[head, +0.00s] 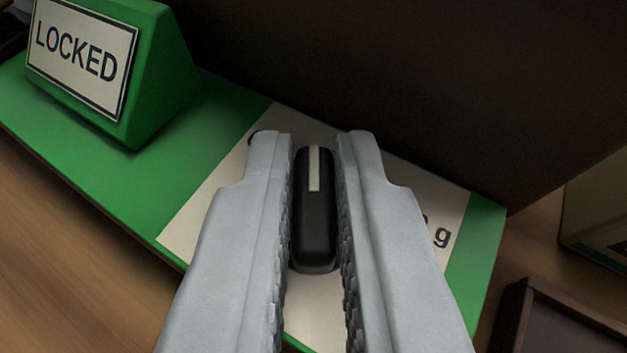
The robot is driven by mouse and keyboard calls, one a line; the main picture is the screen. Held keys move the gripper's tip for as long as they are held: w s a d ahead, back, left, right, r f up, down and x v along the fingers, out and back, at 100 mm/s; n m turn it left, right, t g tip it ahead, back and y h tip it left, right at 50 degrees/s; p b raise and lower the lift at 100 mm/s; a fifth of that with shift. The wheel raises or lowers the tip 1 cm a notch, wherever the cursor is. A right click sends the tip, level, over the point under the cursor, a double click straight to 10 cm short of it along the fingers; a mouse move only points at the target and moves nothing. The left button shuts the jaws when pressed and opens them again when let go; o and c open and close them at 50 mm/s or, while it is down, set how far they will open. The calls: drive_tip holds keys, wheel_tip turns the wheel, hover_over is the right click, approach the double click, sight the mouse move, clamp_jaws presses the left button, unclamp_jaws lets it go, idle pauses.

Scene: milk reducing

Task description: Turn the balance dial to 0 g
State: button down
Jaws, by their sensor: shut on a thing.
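The balance dial (316,225) is a black bar-shaped knob with a pale pointer stripe on its far end. It stands on a cream scale plate (204,210) set in a green base. My gripper (315,150) is shut on the dial, with one grey finger along each side. The stripe points toward the top of the picture. My fingers hide most of the plate's markings. Only a letter "g" and part of a character show at the right, so the dial's reading cannot be told.
A green block with a "LOCKED" sign (82,55) stands on the green base (75,150) at upper left. A dark wall (400,80) rises behind. A dark tray-like frame (545,320) lies at lower right, and a pale box (597,210) is at the right edge.

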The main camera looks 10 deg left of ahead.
drive_tip(key=shift+f, duration=0.1)
drive_tip(key=c, duration=1.5)
unclamp_jaws()
drive_tip(key=shift+s, duration=0.1)
drive_tip(key=v, duration=1.7)
drive_tip(key=shift+s+d, duration=0.1)
drive_tip(key=shift+s, duration=0.05)
